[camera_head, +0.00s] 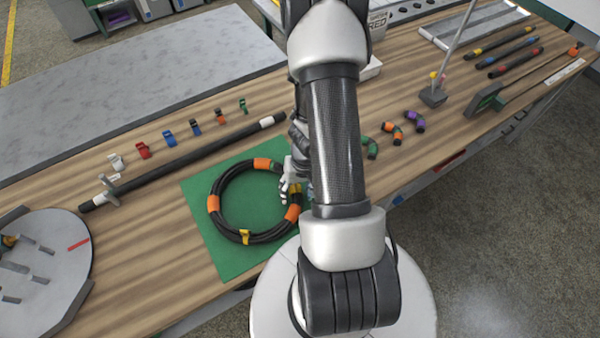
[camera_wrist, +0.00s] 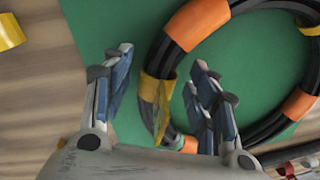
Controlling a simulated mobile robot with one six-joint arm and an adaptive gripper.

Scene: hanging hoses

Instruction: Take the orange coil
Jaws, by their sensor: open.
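The orange coil (camera_head: 213,203) is a black hose wound into a ring with orange bands and yellow ties. It lies flat on a green mat (camera_head: 232,262) on the wooden bench. In the wrist view the coil (camera_wrist: 195,22) curves through the upper right, and a yellow tie (camera_wrist: 155,92) on it shows between my fingers. My gripper (camera_wrist: 160,62) is open, with one finger pair on each side of that hose section. I cannot tell whether the fingers touch it. In the head view my gripper (camera_head: 293,180) is at the coil's right side, partly hidden by my arm.
A long black hose (camera_head: 190,155) lies behind the mat, with several small coloured clips (camera_head: 168,136) beyond it. A grey round plate (camera_head: 45,275) with pegs is at the left. Coloured elbow pieces (camera_head: 392,133) and short hoses (camera_head: 500,47) lie to the right.

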